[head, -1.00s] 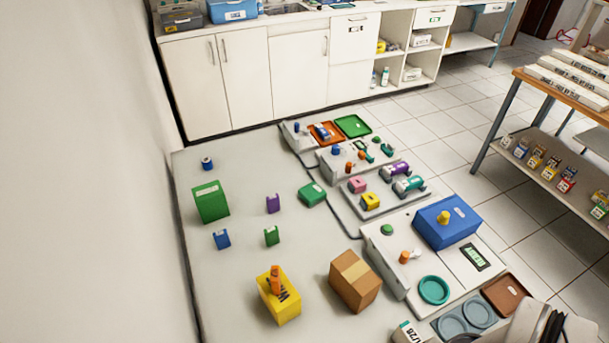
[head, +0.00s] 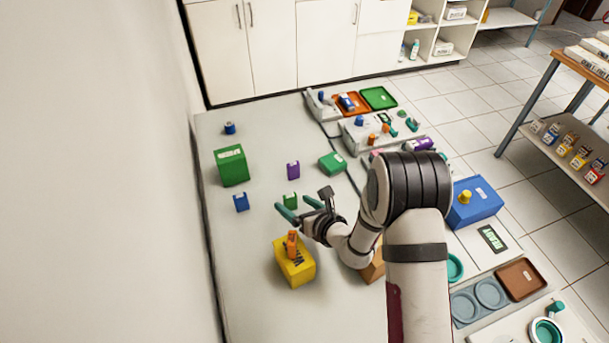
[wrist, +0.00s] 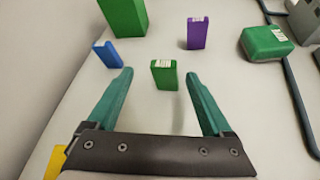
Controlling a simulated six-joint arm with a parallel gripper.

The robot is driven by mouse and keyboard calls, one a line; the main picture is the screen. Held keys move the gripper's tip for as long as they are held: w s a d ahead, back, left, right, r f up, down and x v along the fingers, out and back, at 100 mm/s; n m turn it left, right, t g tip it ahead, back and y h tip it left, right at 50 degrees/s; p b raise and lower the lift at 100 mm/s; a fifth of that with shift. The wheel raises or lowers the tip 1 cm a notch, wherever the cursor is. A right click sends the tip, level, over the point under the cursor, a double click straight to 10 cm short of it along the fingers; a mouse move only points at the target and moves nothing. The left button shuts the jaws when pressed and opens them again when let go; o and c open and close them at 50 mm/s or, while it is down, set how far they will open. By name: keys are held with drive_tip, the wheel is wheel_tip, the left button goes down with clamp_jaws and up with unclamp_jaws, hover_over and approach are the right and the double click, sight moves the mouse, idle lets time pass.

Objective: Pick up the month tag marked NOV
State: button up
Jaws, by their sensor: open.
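Three small upright tags stand on the grey table: a blue one (head: 241,202), a purple one (head: 293,170) and a small green one (head: 290,201). Their top labels are too small to read, so I cannot tell which says NOV. In the wrist view the small green tag (wrist: 164,75) stands ahead, between the lines of my teal fingers. The blue tag (wrist: 107,54) is at the left and the purple tag (wrist: 198,33) farther back right. My gripper (head: 292,205) is open and empty, just in front of the small green tag; it also shows in the wrist view (wrist: 159,75).
A yellow box (head: 296,268) with an orange item on top stands below my gripper. A big green box (head: 231,167), a green block (head: 332,163) and a blue cylinder (head: 230,128) stand farther back. Devices and trays line the right side.

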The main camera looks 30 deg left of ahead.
sight(285, 195)
drive_tip(key=x, duration=0.7)
drive_tip(key=shift+w+f, duration=0.35)
drive_tip(key=shift+w, duration=0.05)
drive_tip(key=shift+d, duration=0.1)
clamp_jaws()
